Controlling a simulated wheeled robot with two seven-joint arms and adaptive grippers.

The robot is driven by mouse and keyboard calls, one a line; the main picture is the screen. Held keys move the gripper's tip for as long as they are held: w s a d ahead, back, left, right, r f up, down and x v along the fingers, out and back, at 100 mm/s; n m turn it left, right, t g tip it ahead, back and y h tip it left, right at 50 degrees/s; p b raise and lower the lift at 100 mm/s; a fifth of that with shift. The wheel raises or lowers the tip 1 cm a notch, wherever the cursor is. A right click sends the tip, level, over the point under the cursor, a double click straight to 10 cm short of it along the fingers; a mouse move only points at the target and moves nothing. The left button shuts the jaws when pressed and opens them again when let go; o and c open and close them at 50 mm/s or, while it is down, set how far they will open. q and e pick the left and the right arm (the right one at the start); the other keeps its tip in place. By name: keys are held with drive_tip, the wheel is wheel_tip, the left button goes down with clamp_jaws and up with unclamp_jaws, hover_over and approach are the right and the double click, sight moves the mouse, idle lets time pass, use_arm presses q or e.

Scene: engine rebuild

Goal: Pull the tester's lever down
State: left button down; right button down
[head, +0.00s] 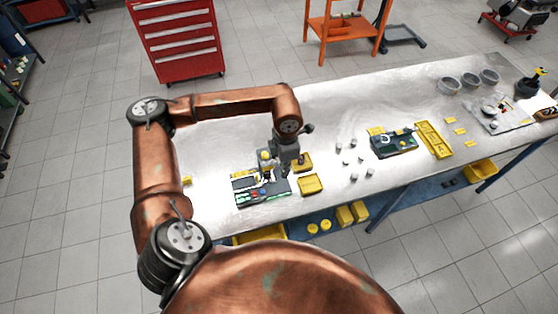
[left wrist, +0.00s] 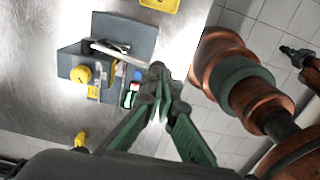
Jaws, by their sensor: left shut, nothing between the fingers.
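The tester in the left wrist view is a dark grey plate and housing (left wrist: 128,30) with a yellow knob (left wrist: 80,74) on one side. Its lever is a pale bar (left wrist: 118,52) that slants across the housing toward my fingertips. My left gripper (left wrist: 158,72) is shut and empty, its tips at or close to the lever's free end; I cannot tell whether they touch. In the head view my left gripper (head: 285,172) is over the near part of the bench and hides much of the tester. The tester's yellow knob (head: 265,155) shows beside it. My right gripper is not seen.
A dark tray (head: 240,200) with coloured parts lies just in front of the tester, with a yellow bin (head: 311,184) to its right. Several small metal parts (head: 354,177) stand farther right, before a green-and-black unit (head: 394,144). The bench (head: 220,140) behind the tester is clear.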

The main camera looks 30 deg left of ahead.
use_arm(q)
drive_tip(key=shift+w+a+r+p, duration=0.1)
drive_tip(key=shift+r+p, duration=0.65)
drive_tip(key=shift+r, duration=1.25)
